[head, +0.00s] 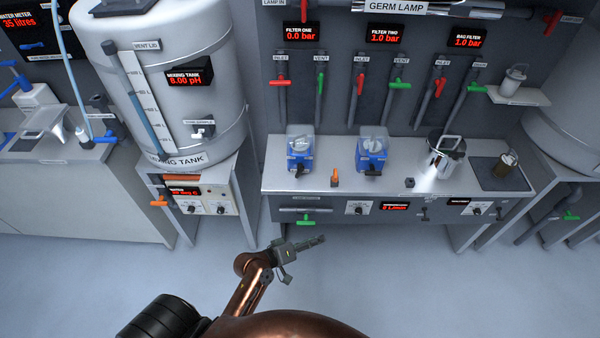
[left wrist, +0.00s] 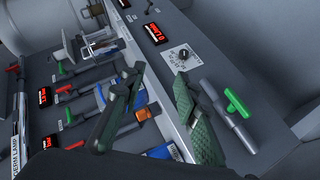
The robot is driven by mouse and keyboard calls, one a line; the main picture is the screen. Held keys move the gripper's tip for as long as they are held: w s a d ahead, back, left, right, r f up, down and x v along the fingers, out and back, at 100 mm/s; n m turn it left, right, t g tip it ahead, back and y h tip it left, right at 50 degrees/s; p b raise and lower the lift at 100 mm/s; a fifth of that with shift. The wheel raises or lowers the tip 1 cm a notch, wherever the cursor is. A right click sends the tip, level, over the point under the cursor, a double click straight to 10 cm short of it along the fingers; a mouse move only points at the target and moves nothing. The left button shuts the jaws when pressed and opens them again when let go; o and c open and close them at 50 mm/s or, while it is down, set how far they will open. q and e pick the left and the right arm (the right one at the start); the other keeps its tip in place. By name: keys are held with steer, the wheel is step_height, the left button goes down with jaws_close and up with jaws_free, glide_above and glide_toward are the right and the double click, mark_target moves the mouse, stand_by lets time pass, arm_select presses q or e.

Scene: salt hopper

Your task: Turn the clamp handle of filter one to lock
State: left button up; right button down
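Filter one (head: 300,155) is the left of two blue-based units with clear tops on the bench, below the FILTER ONE display (head: 302,33) reading 0.0 bar. A small dark part, possibly its clamp handle (head: 300,173), shows at its front; its position is too small to tell. My left gripper (head: 318,242) is in front of and below the bench edge, apart from filter one. In the left wrist view my left gripper (left wrist: 155,95) has its two fingers spread, with nothing between them. A blue piece, likely filter one (left wrist: 163,151), shows there, partly hidden. My right gripper is out of view.
Filter two (head: 371,152) stands right of filter one, with a steel pot (head: 443,152) beyond. A small orange part (head: 335,178) stands between the filters near the edge. A green handle (head: 305,222) is on the bench front. The mixing tank (head: 160,80) stands left. Floor ahead is clear.

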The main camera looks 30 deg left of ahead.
mark_target(300, 173)
arm_select(q)
steer(key=w+a+r+n+t+y, duration=0.55)
steer(key=w+r+n+t, duration=0.2)
steer(key=w+n, duration=0.55)
steer(key=w+a+f+n+g+y, duration=0.1)
steer(key=w+a+n+y, duration=0.2)
steer(key=n, duration=0.3)
steer(key=w+a+f+n+g+y, duration=0.2)
steer(key=w+a+n+y, duration=0.1)
steer(key=a+n, duration=0.2)
steer(key=w+a+f+n+g+y+b, duration=0.1)
steer(key=w+a+f+n+y, duration=0.1)
steer(key=a+n, duration=0.4)
steer(key=shift+w+a+n+g+y, duration=0.2)
steer(key=shift+w+n+g+y, duration=0.25)
steer(key=shift+y, duration=0.4)
steer(key=shift+c, duration=0.6)
jaws_close()
